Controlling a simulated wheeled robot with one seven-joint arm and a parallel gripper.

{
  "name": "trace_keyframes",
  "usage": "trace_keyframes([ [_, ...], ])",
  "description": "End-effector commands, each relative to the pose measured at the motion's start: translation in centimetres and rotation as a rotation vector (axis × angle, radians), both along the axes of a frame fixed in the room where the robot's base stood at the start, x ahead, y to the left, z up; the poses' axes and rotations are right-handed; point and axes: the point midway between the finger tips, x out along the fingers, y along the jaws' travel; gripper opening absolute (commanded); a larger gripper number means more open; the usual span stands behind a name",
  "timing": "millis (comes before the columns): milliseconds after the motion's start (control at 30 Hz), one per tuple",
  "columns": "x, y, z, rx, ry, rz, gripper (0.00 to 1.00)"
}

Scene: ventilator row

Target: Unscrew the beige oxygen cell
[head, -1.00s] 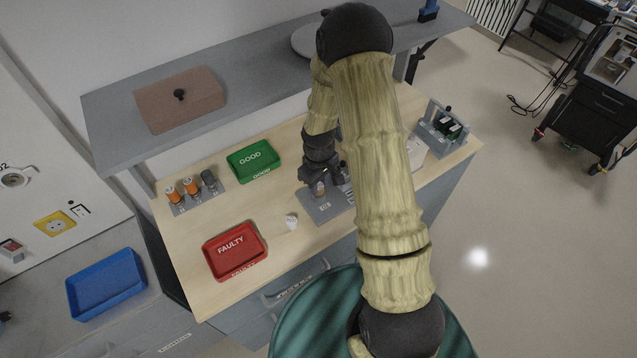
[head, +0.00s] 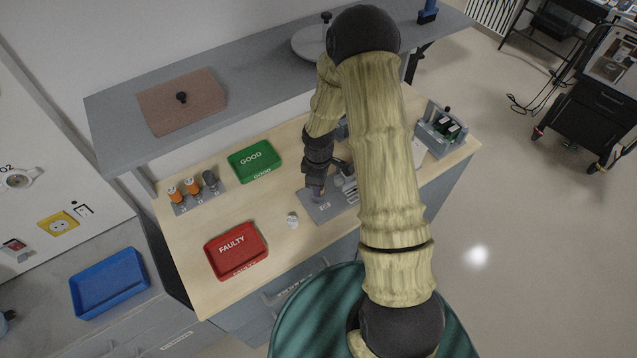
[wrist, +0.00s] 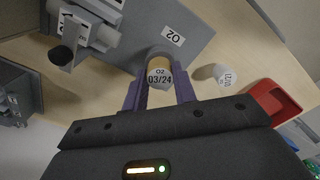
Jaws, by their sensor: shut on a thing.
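The beige oxygen cell (wrist: 160,64), its pale end marked "O2 03/24", stands at the edge of a grey plate (wrist: 195,22) labelled O2. My gripper (wrist: 159,95) is shut on the cell, with one purple finger on each side. In the head view my gripper (head: 318,188) is low over the left part of the grey plate (head: 327,212) and mostly hides the cell. Whether the cell's thread is loose cannot be seen. A white cell (wrist: 226,75) marked "01/21" stands apart on the table; it also shows in the head view (head: 292,221).
A red FAULTY tray (head: 236,268) and a green GOOD tray (head: 255,178) are on the table, left of the plate. A rack (head: 212,203) with orange-topped cells and a grey one is at the far left. A grey shelf (head: 250,92) overhangs the back.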

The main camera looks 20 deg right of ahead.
Motion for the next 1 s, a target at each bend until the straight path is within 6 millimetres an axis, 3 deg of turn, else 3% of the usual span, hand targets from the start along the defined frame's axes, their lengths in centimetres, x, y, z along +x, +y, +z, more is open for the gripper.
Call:
trace_keyframes([
  [267, -0.02, -0.01, 0.04, 0.000, 0.001, 0.025, 0.07],
  [733, -0.01, -0.05, 0.18, 0.001, 0.001, 0.453, 0.07],
  [1000, 0.01, -0.03, -0.03, 0.000, 0.000, 0.525, 0.07],
])
